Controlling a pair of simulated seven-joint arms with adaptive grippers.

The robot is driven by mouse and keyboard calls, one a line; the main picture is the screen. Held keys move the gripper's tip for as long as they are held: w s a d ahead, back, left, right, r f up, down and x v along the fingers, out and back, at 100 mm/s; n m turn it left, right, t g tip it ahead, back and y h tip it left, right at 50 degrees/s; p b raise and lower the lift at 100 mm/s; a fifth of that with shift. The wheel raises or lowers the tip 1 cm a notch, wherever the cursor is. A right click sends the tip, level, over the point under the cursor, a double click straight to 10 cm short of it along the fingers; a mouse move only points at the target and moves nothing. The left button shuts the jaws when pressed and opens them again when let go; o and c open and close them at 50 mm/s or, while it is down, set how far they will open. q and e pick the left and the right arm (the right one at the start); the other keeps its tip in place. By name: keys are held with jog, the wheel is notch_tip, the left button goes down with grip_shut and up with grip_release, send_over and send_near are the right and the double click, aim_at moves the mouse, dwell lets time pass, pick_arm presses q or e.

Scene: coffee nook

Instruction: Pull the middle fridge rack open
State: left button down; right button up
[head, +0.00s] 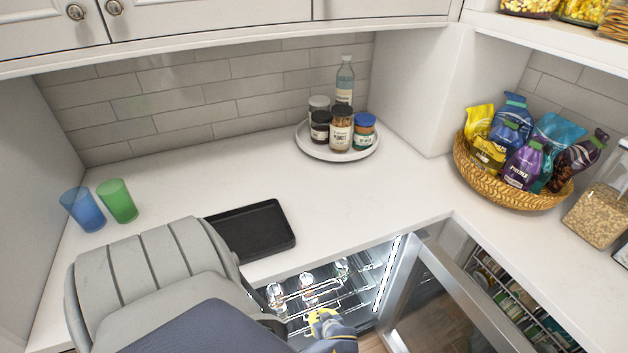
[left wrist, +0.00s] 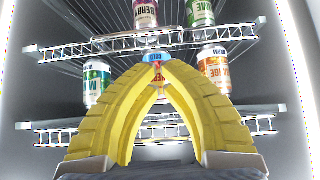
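The fridge stands open below the counter, and its wire racks (head: 350,298) show lit inside in the head view. My left gripper (head: 322,318) is at the fridge opening, in front of the racks. An upper rack rail (left wrist: 100,48) lies behind the tips and a lower rack rail (left wrist: 268,126) lies behind the finger bases. I cannot tell whether the tips touch a rail, or which rail is the middle rack's. My right gripper is out of view.
Several cans, such as an orange one (left wrist: 215,68) and a green one (left wrist: 97,82), stand in the fridge. The open fridge door (head: 450,300) is to the right. A black tray (head: 250,230) lies on the counter above.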

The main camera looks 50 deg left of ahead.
pick_arm(q)
jog(key=x, duration=0.9)
jog(key=shift+a+f, duration=0.25)
jog(key=shift+f, duration=0.05)
jog(key=shift+w, duration=0.1)
